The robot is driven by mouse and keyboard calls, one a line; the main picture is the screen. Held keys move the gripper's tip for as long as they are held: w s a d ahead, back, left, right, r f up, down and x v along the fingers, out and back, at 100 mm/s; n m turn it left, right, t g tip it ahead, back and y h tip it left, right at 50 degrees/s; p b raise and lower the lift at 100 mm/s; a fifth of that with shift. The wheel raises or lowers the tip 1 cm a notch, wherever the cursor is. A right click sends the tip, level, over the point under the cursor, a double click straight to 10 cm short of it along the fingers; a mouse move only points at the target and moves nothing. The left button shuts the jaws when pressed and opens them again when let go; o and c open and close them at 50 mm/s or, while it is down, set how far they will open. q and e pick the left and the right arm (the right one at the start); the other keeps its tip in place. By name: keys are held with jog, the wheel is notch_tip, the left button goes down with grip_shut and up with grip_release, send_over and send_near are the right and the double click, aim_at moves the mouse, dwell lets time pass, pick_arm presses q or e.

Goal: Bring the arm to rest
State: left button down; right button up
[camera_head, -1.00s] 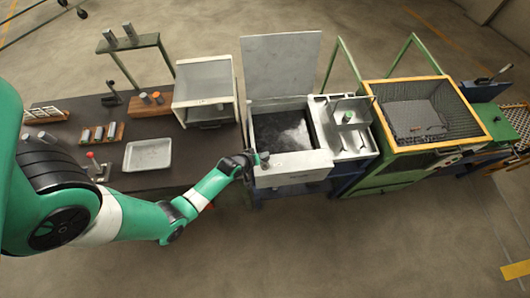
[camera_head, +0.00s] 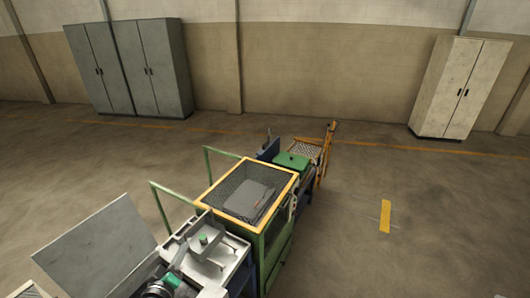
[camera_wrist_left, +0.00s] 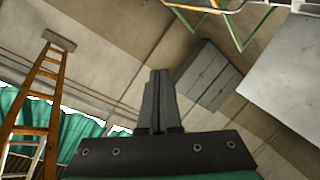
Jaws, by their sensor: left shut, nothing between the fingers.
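My left gripper (camera_head: 172,281) is only partly in the head view, at the bottom edge left of centre, beside the pale sink-like unit. Most of my left arm is out of frame. In the left wrist view the gripper's two dark fingers (camera_wrist_left: 160,78) are together, with nothing between them, and they point up the picture toward the wall and cabinets. My right gripper is in neither view.
A raised grey lid (camera_head: 95,250) stands left of the pale unit (camera_head: 222,262). The yellow-framed mesh-topped machine (camera_head: 250,190) is beyond it. Grey cabinets (camera_head: 130,68) and a cream cabinet (camera_head: 460,88) stand by the wall. An orange ladder (camera_wrist_left: 38,105) shows in the wrist view.

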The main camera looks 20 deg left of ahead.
pick_arm(q)
jog(key=d+r+m+t+h+p, duration=0.1)
jog(key=d+r+m+t, duration=0.2)
jog(key=r, duration=0.9)
jog(key=d+r+t+h, duration=0.15)
jog(key=d+r, duration=0.35)
jog(key=r, duration=0.7)
jog(key=d+r+m+t+h+p, duration=0.1)
jog(key=d+r+m+t, duration=0.2)
jog(key=r, duration=0.9)
jog(key=s+d+r+m+t+h, duration=0.1)
jog(key=s+d+r+m+t, duration=0.1)
jog(key=s+r, duration=0.6)
jog(key=s+d+r+m+t, duration=0.2)
jog(key=s+r+m+t, duration=0.1)
jog(key=s+r, duration=0.4)
notch_tip(320, 180, up, 2)
jog(key=shift+s+d+r+m+h, duration=0.2)
jog(key=shift+s+d+m+h, duration=0.1)
jog(key=shift+s+d+h, duration=0.1)
jog(key=shift+w, duration=0.1)
